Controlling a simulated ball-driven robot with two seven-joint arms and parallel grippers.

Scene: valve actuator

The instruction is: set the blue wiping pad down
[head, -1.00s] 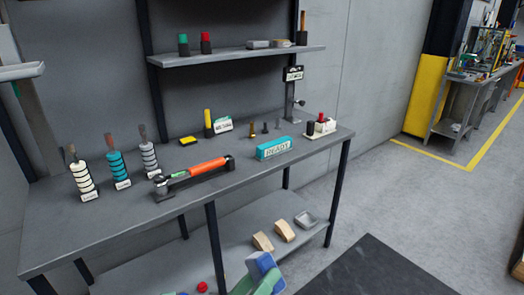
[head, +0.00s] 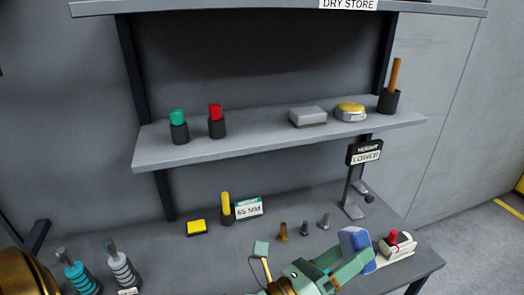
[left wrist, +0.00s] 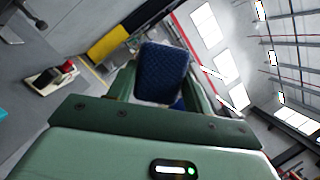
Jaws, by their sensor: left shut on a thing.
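The blue wiping pad (head: 354,240) is held in my left gripper (head: 352,258), low at the right in the head view. The gripper is green and its fingers are shut on the pad. In the left wrist view the pad (left wrist: 162,72) shows dark blue and quilted, with a pale edge, between the fingers. In the head view the pad appears in front of the right part of the bench, just left of the white block with a red knob (head: 395,240). I cannot tell how high it is above the bench. My right gripper is not in view.
The upper shelf (head: 190,152) carries green and red capped pots, a grey block (head: 308,116), a round yellow-topped tin (head: 351,111) and a pot with a brown handle (head: 390,95). Small bolts (head: 304,228) and a sign stand (head: 352,205) are near the pad.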

